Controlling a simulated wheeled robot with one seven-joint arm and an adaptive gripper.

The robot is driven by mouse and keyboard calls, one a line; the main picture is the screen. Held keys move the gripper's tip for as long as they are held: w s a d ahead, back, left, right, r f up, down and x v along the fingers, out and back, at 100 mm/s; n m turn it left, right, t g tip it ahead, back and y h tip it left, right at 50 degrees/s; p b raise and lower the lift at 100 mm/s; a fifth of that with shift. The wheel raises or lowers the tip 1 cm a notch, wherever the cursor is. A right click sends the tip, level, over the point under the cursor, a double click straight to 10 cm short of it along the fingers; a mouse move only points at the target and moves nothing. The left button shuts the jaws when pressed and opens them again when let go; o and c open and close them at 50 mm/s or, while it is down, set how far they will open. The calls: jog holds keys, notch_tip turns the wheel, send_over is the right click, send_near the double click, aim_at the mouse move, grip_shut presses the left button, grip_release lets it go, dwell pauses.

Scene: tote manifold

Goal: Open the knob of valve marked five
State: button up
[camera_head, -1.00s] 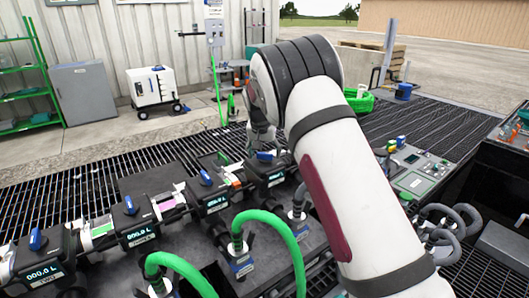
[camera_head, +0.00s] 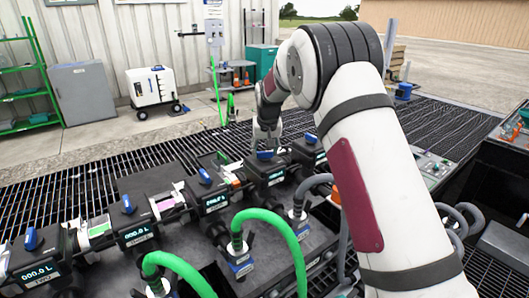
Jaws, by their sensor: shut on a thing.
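A row of black metered valves with blue knobs runs from the lower left to the centre. The valve after the one marked four (camera_head: 214,200) stands at the centre (camera_head: 270,175); its label is too small to read surely, but its place in the row fits five. My gripper (camera_head: 265,148) points down over this valve and is shut on its blue knob (camera_head: 265,155). The fingers partly hide the knob, so its exact turn angle cannot be told. Other blue knobs show on the valves marked four (camera_head: 205,176), three (camera_head: 127,204) and two (camera_head: 32,238).
Green hoses (camera_head: 270,222) arch up in front of the row, with grey hoses (camera_head: 318,183) to their right. Another black valve (camera_head: 308,152) stands close on the right of my gripper. A control panel (camera_head: 430,165) is at the right. Open grating lies behind the row.

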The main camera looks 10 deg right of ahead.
jog(key=n+y, duration=0.1)
jog(key=n, duration=0.1)
jog(key=n+y+b, duration=0.1)
jog(key=n, duration=0.2)
jog(key=shift+d+b, duration=0.15)
jog(key=shift+b, duration=0.15)
jog(key=shift+n, duration=0.4)
jog(key=o, duration=1.2)
jog(key=shift+c, duration=0.2)
jog(key=v, duration=1.2)
jog(key=shift+w+r, duration=0.1)
jog(key=shift+w, duration=0.05)
